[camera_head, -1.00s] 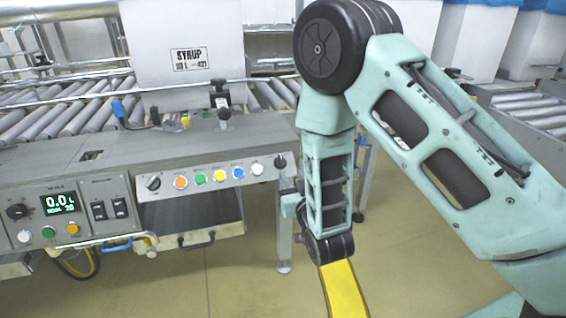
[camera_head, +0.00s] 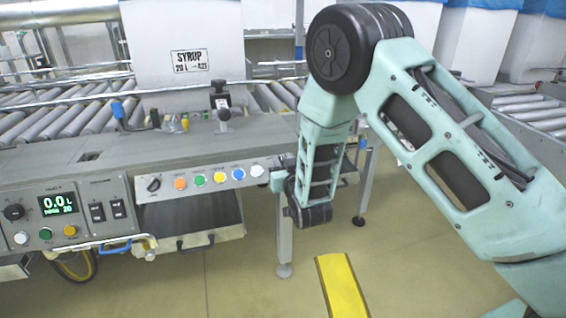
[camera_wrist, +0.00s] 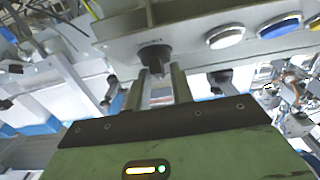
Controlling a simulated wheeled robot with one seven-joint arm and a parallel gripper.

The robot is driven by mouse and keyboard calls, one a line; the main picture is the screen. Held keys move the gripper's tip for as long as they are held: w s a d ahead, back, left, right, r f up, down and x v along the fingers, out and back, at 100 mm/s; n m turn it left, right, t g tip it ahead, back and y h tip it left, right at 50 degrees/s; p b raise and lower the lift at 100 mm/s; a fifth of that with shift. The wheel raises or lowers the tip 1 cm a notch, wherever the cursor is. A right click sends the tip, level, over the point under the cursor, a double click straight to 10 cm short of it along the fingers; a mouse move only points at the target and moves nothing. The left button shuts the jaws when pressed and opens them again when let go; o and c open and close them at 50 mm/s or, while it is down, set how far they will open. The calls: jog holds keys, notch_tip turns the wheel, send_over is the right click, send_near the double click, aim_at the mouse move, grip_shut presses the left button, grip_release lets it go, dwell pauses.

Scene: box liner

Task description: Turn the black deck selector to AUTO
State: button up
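The black deck selector (camera_wrist: 154,58) is a knob at the end of the button panel, beside the white button. In the wrist view a small label sits above it, too small to read. My gripper (camera_wrist: 158,76) is open, with one finger to each side of the knob and the tips close to it. I cannot tell whether they touch it. In the head view my gripper (camera_head: 278,180) is at the right end of the panel, and my arm largely hides the selector there. The knob's pointer setting cannot be read.
The panel also holds a white button (camera_head: 257,170), a blue button (camera_head: 239,173), yellow, green and orange buttons, and another black knob (camera_head: 153,184) at its left end. A display box (camera_head: 60,204) stands further left. A roller conveyor (camera_head: 80,118) runs behind. The floor at front is clear.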

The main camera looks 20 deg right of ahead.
grip_shut()
jog(key=shift+s+f, duration=0.1)
